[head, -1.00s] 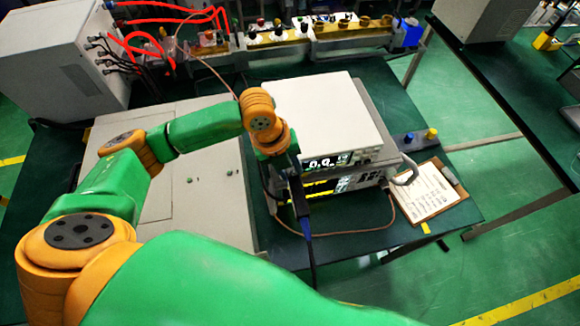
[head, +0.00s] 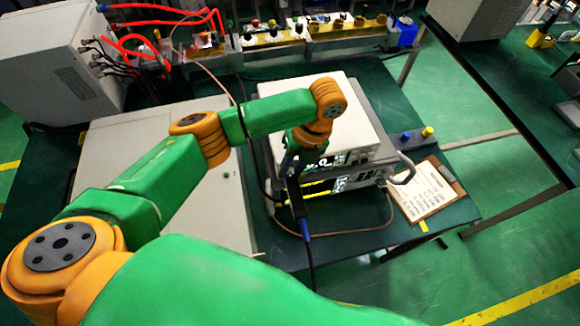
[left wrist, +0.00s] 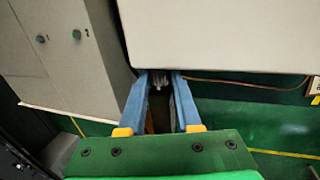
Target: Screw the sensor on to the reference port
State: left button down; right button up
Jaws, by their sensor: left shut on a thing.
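The sensor (head: 299,205) is a slim dark body with a blue end and a black cable hanging down, at the front left of the stacked instruments. My left gripper (head: 291,168) is at its upper end, close to the left part of the instrument fronts. In the left wrist view the blue fingers (left wrist: 160,80) are closed around a small metallic piece between their tips, just at the edge of the white instrument top (left wrist: 220,35). The reference port is hidden behind the gripper, so I cannot tell whether the sensor touches it. My right gripper is not in view.
Two stacked instruments (head: 325,118) with lit displays stand on the dark green table. A clipboard (head: 425,192) lies to their right. A large grey case (head: 110,165) is at the left. A copper-coloured cable (head: 350,232) loops in front. Red cables and a component rail run along the back.

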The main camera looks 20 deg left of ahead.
pick_arm(q)
jog(key=shift+d+g+y, duration=0.1)
jog(key=shift+g+y, duration=0.2)
jog(key=shift+y, duration=0.2)
jog(key=c, duration=0.6)
grip_release()
jog(key=v, duration=0.7)
